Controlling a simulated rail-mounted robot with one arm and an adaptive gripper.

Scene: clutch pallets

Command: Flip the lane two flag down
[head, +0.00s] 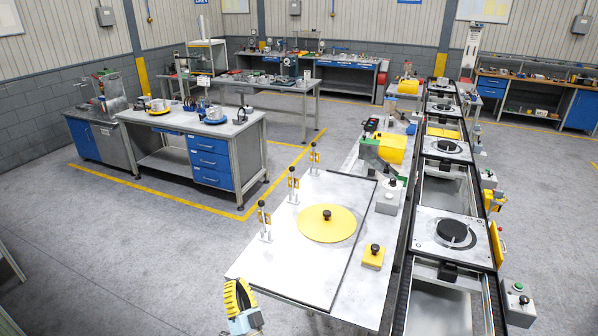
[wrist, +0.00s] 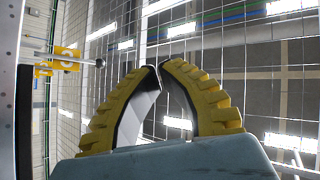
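Three lever flags stand upright in a row along the left side of the white table top, each a metal rod with a black knob and a yellow plate: the near flag (head: 264,217), the middle flag (head: 293,184) and the far flag (head: 314,158). Their lane marks are too small to read in the head view. My gripper (head: 238,297) is apart from them, off the table's near left corner. In the wrist view my gripper (wrist: 158,67) has its yellow fingertips nearly together with nothing between. A yellow flag plate (wrist: 66,56) with its knobbed rod shows at left there.
A conveyor line with pallets (head: 428,226) runs along the right. Open floor (head: 140,240) lies left of the table.

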